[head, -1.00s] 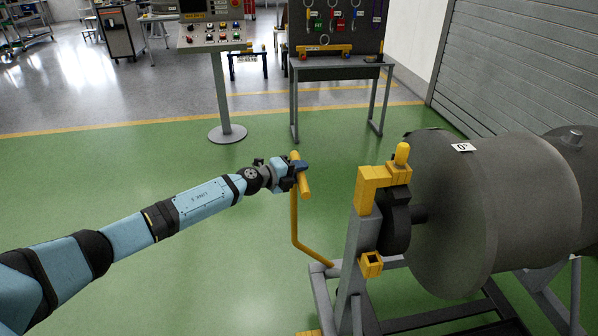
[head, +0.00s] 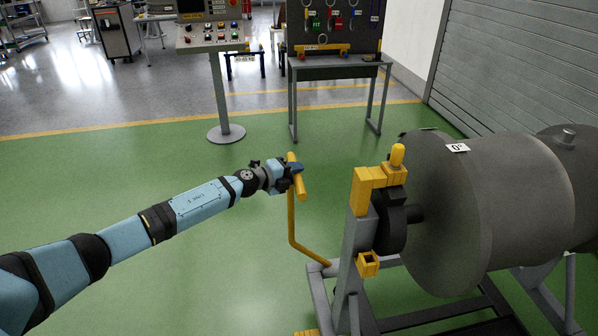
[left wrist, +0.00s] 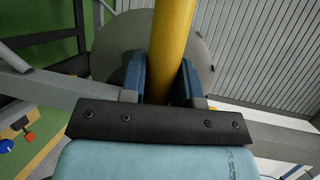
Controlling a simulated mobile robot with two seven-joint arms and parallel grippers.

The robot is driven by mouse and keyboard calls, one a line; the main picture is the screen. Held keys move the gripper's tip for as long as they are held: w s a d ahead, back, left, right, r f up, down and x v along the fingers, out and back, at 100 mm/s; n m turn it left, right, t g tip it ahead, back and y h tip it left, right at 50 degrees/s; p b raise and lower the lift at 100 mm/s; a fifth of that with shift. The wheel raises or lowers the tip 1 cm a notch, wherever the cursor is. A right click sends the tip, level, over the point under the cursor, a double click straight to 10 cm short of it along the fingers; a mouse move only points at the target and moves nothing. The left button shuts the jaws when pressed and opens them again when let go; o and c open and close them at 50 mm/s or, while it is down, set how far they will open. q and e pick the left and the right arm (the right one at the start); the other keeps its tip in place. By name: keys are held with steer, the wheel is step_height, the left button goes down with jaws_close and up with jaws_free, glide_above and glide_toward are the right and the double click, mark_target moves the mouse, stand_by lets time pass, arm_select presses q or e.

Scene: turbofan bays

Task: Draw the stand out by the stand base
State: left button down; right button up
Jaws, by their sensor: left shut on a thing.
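The stand is a grey frame with an upright post (head: 350,255) and yellow clamp blocks (head: 366,190), carrying a big dark grey drum (head: 470,215) marked "0°". Its low stand base (head: 318,292) is partly cut off by the bottom edge. My left gripper (head: 295,172) is shut on the handle's top. In the left wrist view, the yellow bar (left wrist: 172,45) passes between the two blue fingers of my left gripper (left wrist: 163,75). My right gripper is not in view.
The green floor (head: 210,270) left of the stand is clear. A control panel on a round-footed pedestal (head: 219,95) and a grey table (head: 335,73) with a tool board stand behind. A grey shutter wall (head: 520,70) is at the right.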

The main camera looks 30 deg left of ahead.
arm_select(q)
steer(key=shift+s+a, duration=0.35)
steer(key=shift+a, duration=0.15)
steer(key=c, duration=1.2)
jaws_free()
steer(key=o, duration=0.4)
steer(key=shift+w+d+f, duration=0.1)
steer(key=shift+w+d, duration=0.05)
steer(key=shift+c, duration=0.2)
steer(key=shift+w+d, duration=0.1)
steer(key=b+v, duration=0.1)
steer(key=v, duration=1.2)
steer(key=shift+s, duration=0.35)
